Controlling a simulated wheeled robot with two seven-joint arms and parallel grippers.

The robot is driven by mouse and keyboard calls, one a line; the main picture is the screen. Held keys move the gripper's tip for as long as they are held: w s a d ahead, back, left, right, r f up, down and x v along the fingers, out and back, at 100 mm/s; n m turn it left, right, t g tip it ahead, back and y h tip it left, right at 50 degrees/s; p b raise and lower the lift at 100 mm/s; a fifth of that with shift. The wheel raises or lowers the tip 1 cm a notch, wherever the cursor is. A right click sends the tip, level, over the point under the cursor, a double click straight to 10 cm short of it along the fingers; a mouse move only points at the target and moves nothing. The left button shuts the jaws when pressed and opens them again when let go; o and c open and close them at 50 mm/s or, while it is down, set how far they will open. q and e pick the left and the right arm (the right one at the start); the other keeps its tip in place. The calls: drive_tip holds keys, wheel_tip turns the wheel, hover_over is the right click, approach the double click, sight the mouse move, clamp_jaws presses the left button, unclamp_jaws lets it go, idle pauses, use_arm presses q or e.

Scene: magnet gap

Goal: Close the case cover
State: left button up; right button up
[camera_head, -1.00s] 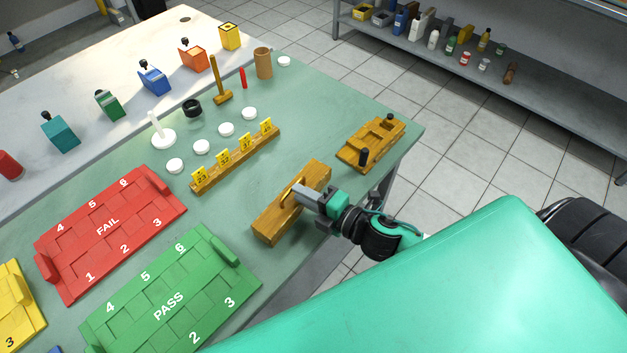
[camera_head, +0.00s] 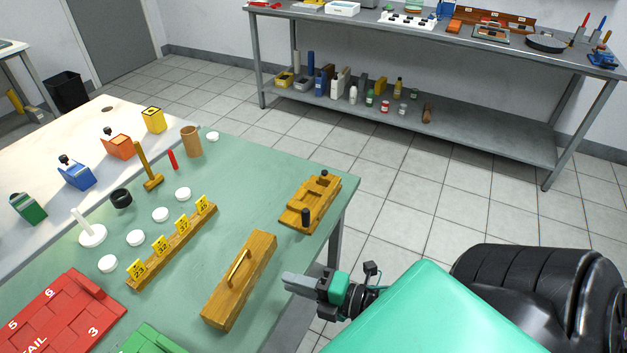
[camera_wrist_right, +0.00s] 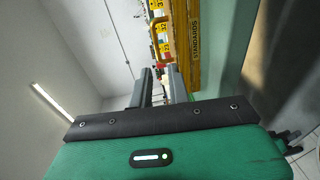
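The wooden case (camera_head: 226,303) lies on the green table near its front edge. Its cover (camera_head: 257,257) looks flat and shut, with a long yellow-brown handle (camera_head: 238,268) along its top. In the right wrist view the case (camera_wrist_right: 187,52) shows the word STANDARDS on one side, with the handle (camera_wrist_right: 160,38) beside it. My right gripper (camera_head: 288,282) is to the right of the case, apart from it, beyond the table edge. In the wrist view its two fingers (camera_wrist_right: 160,82) stand apart with nothing between them. My left gripper is not in view.
A wooden holder with black knobs (camera_head: 318,203) sits at the table's right corner. A rack with yellow number tags (camera_head: 175,248) stands left of the case. Red (camera_head: 60,318) and green (camera_head: 150,342) trays are at lower left.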

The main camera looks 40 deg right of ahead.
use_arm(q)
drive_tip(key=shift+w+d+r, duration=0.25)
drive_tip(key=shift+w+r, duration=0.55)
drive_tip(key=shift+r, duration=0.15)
use_arm(e)
drive_tip(key=v, duration=0.3)
drive_tip(key=shift+s+d, duration=0.1)
drive_tip(key=shift+s, duration=0.15)
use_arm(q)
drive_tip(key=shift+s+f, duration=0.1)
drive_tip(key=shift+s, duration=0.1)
